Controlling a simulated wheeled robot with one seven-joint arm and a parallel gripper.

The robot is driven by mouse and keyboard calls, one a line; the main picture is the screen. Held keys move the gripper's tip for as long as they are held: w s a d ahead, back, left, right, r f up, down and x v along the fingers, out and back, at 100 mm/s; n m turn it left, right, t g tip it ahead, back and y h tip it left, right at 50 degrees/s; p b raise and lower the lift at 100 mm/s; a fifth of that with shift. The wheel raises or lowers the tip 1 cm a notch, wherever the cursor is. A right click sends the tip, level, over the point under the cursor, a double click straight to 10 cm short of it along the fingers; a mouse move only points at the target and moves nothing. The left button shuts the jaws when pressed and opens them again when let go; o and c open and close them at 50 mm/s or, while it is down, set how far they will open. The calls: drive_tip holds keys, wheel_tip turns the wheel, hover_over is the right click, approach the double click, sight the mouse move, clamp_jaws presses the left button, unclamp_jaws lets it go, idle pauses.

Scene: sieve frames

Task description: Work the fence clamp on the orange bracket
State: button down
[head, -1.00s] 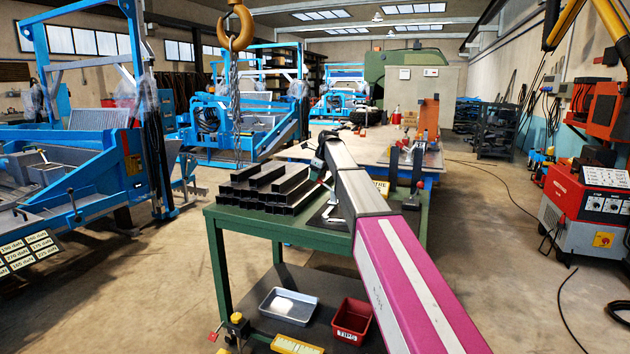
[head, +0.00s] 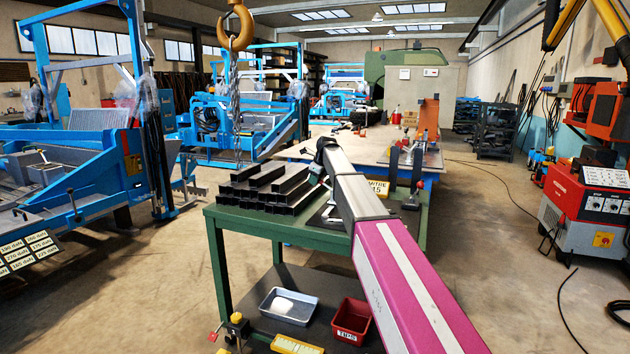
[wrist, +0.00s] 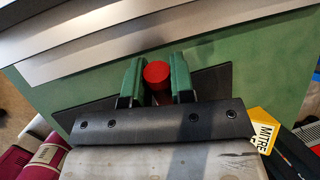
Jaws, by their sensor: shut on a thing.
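In the wrist view my gripper (wrist: 157,82) has its two green fingers on either side of a round red knob (wrist: 157,72), shut on it. The knob is seen end-on, over a dark plate on the green bench top. What it is fixed to is hidden below. In the head view my arm covers most of the gripper and the knob. An upright orange bracket (head: 429,117) stands on the far table; I cannot tell whether the knob belongs to it.
Dark square tubes (head: 265,190) are stacked on the green bench (head: 290,233), close to my gripper. A yellow MITRE sign (head: 377,188) stands right of my arm. A metal tray (head: 288,306) and a red bin (head: 352,318) sit on the lower shelf.

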drive_tip(key=shift+d, duration=0.1)
drive_tip(key=r+y, duration=0.1)
drive_tip(key=s+d+r+t+y, duration=0.1)
drive_tip(key=y, duration=0.1)
drive_tip(key=shift+d+r, duration=0.1)
drive_tip(key=shift+d, duration=0.2)
drive_tip(key=shift+s+d+r+m+t+y, duration=0.2)
drive_tip(key=shift+d+r+t+y, duration=0.15)
drive_tip(key=shift+d+t+y, duration=0.15)
drive_tip(key=shift+s+d+r+m+t+y, duration=0.1)
drive_tip(key=shift+d+r+m+t+y, duration=0.1)
drive_tip(key=shift+d+r+t+y, duration=0.3)
drive_tip(key=shift+s+d+r+y, duration=0.2)
drive_tip(key=shift+d+y, duration=0.2)
drive_tip(key=shift+y, duration=0.5)
drive_tip(key=shift+s+d+r+m+t+y, duration=0.15)
drive_tip(key=shift+s+d+r+t+y, duration=0.1)
drive_tip(key=shift+d+t+y, duration=0.35)
drive_tip(key=shift+s+d+r+m+t+y, duration=0.15)
drive_tip(key=shift+d+t+y, duration=0.25)
drive_tip(key=shift+d+y, duration=0.4)
drive_tip(key=shift+a, duration=0.15)
drive_tip(key=shift+s, duration=0.1)
drive_tip(key=c, duration=1)
unclamp_jaws()
drive_tip(key=shift+o, duration=0.2)
